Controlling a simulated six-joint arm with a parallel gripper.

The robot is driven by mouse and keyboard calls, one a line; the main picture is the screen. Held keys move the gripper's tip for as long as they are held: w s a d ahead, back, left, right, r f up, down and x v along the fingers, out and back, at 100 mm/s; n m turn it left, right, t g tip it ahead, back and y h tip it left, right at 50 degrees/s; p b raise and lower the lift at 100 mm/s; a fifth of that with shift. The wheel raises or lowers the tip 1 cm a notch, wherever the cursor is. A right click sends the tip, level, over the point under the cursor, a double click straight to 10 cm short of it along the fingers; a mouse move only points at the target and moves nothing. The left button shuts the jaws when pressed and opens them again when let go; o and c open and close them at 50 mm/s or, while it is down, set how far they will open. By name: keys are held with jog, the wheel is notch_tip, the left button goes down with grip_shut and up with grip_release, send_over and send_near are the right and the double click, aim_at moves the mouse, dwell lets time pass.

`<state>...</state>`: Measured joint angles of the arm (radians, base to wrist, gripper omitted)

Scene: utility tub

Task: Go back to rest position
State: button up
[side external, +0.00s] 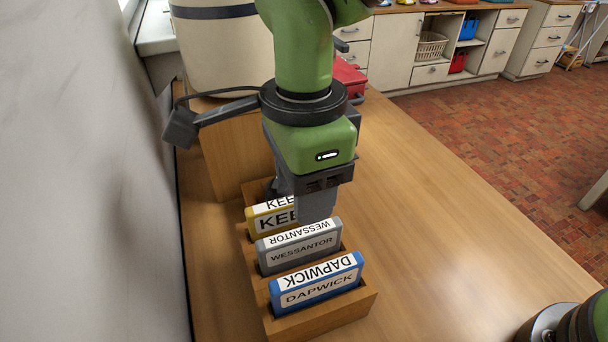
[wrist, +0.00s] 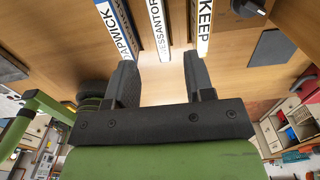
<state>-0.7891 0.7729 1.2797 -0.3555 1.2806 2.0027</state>
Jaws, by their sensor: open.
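A wooden rack (side external: 335,319) stands on the table and holds three labelled cartridges upright in a row. The blue DAPWICK cartridge (side external: 318,287) is nearest the camera, the grey WESSANTOR cartridge (side external: 300,250) is in the middle, and the yellow one (side external: 272,221), reading KEEP in the wrist view (wrist: 204,25), is farthest. My gripper (side external: 316,208) hangs over the rack's far part, partly covering the yellow cartridge's label in the side view. In the wrist view my gripper's two fingers (wrist: 160,72) are spread apart with nothing held between them. The WESSANTOR cartridge (wrist: 158,25) shows beyond the gap.
A wooden block (side external: 232,150) and a large cream bin (side external: 218,55) stand behind the rack, with a red object (side external: 349,76) nearby. The wall (side external: 90,180) is close on the left. The table (side external: 430,220) is clear to the right.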

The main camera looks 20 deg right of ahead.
jog(key=shift+r, duration=0.55)
jog(key=s+d+r+n+t+y, duration=0.1)
jog(key=s+d+r+n+t, duration=0.2)
jog(key=d+r, duration=0.55)
jog(key=s+d+r+n+t+y, duration=0.15)
jog(key=d+r+n, duration=0.4)
jog(key=d, duration=0.55)
jog(key=s+d+f+n+t, duration=0.2)
jog(key=s+d+n, duration=0.3)
jog(key=s, duration=0.3)
jog(key=shift+s+d+t, duration=0.2)
jog(key=shift+s+t, duration=0.05)
jog(key=shift+t, duration=0.1)
jog(key=shift+n+h, duration=0.25)
